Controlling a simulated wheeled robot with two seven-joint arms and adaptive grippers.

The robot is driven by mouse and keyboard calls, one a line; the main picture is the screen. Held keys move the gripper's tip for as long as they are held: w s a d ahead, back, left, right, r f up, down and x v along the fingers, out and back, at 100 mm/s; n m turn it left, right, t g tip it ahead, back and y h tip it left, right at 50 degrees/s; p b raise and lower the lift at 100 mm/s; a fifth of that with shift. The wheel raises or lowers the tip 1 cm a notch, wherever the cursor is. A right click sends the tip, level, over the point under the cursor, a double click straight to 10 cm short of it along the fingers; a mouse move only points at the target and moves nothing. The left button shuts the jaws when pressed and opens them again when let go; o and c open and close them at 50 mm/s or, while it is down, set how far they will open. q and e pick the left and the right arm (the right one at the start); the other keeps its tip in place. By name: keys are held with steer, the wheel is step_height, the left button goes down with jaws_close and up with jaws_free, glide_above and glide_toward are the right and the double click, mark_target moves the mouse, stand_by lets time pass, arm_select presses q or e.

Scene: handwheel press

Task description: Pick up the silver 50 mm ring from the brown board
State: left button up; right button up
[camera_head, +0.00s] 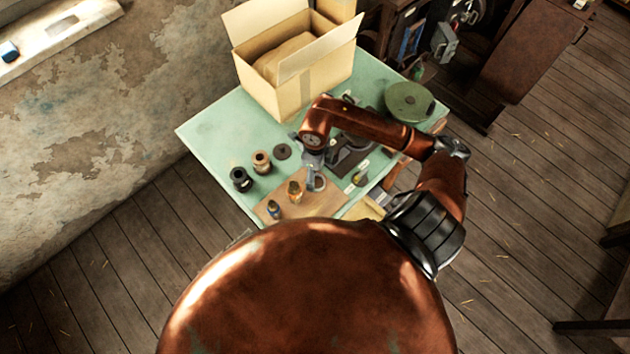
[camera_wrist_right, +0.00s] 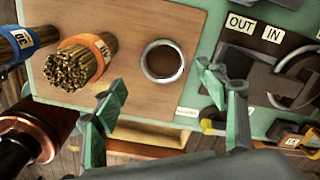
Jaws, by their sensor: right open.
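The silver ring lies flat on the brown board (camera_head: 336,196), near the board's edge. It shows as a round metal rim in the right wrist view (camera_wrist_right: 145,68), with brown board (camera_wrist_right: 118,22) inside it. My right gripper (camera_head: 312,162) is over the table close to the ring. In the right wrist view my right gripper (camera_wrist_right: 162,92) has its green fingers spread wide and empty. The ring appears just beyond the gap between the fingertips, apart from both; its height below them is hard to judge. My left gripper is not in view.
An orange-banded bundle (camera_wrist_right: 78,62) stands beside the ring, with a blue-banded bundle (camera_wrist_right: 18,42) farther left. Dark fixtures (camera_wrist_right: 265,75) with OUT and IN labels lie right. A cardboard box (camera_head: 290,72) stands at the back.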

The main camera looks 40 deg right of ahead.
steer(key=shift+w+d+f+p, duration=0.1)
steer(key=shift+f+p, duration=0.1)
steer(key=shift+f, duration=0.75)
steer(key=shift+w+a+f+p, duration=0.1)
steer(key=shift+w+f+p, duration=0.1)
steer(key=shift+f, duration=0.7)
steer(key=shift+w+d+f+p, duration=0.1)
steer(key=shift+f+p, duration=0.1)
steer(key=shift+f, duration=0.75)
steer(key=shift+c, duration=0.5)
steer(key=c, duration=1)
steer(key=shift+r, duration=0.1)
